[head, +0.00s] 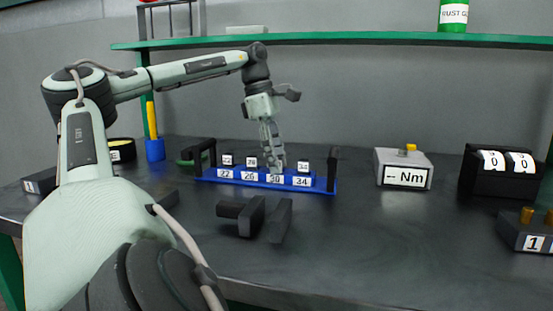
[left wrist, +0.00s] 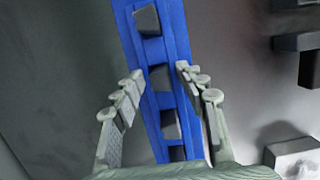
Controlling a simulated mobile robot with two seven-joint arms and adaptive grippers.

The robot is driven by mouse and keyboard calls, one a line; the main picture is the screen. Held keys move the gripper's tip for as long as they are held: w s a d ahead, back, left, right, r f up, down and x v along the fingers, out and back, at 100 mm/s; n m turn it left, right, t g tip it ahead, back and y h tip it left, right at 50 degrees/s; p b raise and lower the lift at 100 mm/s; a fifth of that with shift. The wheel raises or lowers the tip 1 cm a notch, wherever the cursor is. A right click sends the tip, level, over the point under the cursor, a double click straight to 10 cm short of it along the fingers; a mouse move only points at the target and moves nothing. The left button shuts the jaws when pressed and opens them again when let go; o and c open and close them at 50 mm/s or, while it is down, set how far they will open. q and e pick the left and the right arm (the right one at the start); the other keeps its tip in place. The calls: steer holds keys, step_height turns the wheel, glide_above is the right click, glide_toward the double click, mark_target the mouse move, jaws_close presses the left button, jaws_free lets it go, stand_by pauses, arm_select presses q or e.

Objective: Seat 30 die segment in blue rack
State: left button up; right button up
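The blue rack (head: 262,184) stands on the dark bench, with slots labelled 22, 26, 30 and 34. Small dark segments stand behind the 22, 26 and 34 labels. My left gripper (head: 275,166) reaches down at the 30 slot and hides what is there in the head view. In the left wrist view, the left gripper (left wrist: 160,71) is open, its fingers on either side of the blue rack (left wrist: 130,40). A dark segment (left wrist: 161,77) sits in the rack between the fingertips, with gaps on both sides. Its number is not readable. My right gripper is not in view.
Dark blocks (head: 281,220) stand in front of the rack. A white Nm box (head: 403,172) and a black counter (head: 500,175) are to the right. A blue holder (head: 155,150) stands to the left. A green-edged shelf (head: 350,38) spans above. The bench's front middle is clear.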

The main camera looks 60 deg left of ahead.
mark_target(265, 169)
arm_select(q)
steer(key=v, duration=1.2)
stand_by(0.5)
